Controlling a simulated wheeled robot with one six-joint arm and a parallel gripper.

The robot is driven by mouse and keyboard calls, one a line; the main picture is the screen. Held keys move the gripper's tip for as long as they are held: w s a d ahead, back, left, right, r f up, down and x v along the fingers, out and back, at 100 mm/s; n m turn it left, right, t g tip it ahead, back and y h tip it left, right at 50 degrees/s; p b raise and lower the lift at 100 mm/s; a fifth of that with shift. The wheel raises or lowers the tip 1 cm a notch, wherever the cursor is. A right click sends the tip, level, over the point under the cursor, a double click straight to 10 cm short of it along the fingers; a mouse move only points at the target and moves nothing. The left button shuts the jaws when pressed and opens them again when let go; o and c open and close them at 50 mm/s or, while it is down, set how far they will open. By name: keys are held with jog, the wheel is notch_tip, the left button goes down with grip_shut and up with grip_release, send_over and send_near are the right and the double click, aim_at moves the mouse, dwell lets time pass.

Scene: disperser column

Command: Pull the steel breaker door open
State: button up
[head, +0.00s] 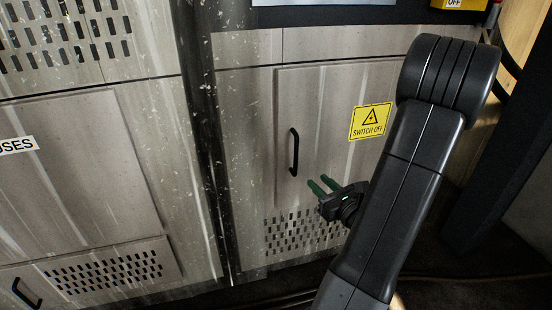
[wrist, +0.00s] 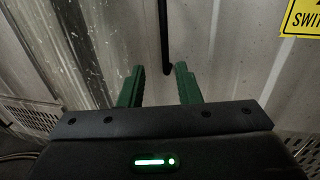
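The steel breaker door (head: 330,130) is a grey panel with a yellow "SWITCH OFF" sign and a vented patch low down; it looks closed. Its black vertical bar handle (head: 293,152) is on the door's left side. My gripper (head: 320,186) has green fingers and is just below and right of the handle in the head view. In the wrist view the green fingers (wrist: 158,85) are apart with nothing between them. The handle's lower end (wrist: 165,60) shows ahead, between the fingertips in the picture. I cannot tell the exact gap to it.
A dark post (head: 205,140) stands left of the door. A yellow box (head: 458,4) is at the top right. Dark floor lies below.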

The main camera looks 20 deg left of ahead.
aim_at(297, 158)
jog(key=x, duration=0.7)
jog(key=b+x, duration=0.1)
jog(key=x, duration=0.6)
jog(key=shift+w+d+r, duration=0.15)
jog(key=shift+w+d, duration=0.05)
jog(key=shift+w, duration=0.1)
grip_shut()
